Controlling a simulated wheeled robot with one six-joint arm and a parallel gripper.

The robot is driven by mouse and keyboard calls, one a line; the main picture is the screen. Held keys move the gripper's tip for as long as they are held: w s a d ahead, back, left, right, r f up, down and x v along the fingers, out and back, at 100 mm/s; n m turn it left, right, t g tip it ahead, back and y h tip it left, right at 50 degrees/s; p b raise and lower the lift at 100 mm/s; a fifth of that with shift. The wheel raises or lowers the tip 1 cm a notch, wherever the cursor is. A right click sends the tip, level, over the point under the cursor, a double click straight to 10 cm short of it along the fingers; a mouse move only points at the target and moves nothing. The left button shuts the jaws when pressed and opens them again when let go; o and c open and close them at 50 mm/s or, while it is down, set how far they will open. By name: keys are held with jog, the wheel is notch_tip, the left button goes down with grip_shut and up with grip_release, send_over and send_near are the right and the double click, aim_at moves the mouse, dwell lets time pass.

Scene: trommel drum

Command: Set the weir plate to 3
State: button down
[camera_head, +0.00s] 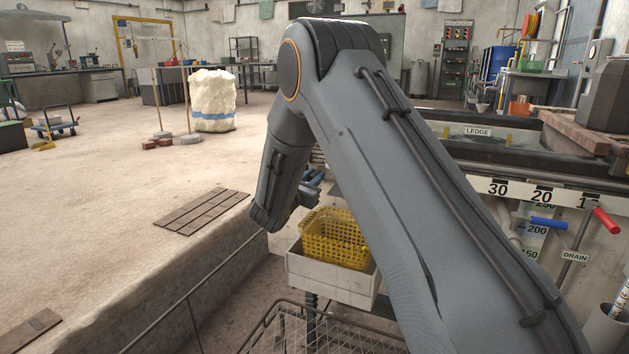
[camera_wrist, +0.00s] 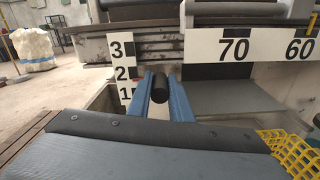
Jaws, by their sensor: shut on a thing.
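In the wrist view my gripper (camera_wrist: 160,78) has its two blue fingers on either side of a dark round handle (camera_wrist: 158,92) and is shut on it. A white upright scale (camera_wrist: 122,72) marked 3, 2, 1 from top to bottom stands just left of the fingers. In the picture the handle's top is about level with 2 and its bottom nearer 1. In the head view my gripper (camera_head: 311,188) shows only partly, behind my arm, and the handle is hidden.
A white horizontal scale (camera_wrist: 265,49) with 70 and 60 runs right of the handle. A yellow basket (camera_head: 335,238) sits in a pale box (camera_head: 330,279) below my arm. A blue valve handle (camera_head: 548,223) and a red one (camera_head: 606,220) stick out at right.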

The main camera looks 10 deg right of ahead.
notch_tip(320, 180, up, 6)
jog(key=p, duration=0.3)
jog(key=shift+f, duration=0.15)
jog(key=c, duration=1.7)
grip_release()
jog(key=shift+o, duration=0.4)
jog(key=shift+f, duration=0.2)
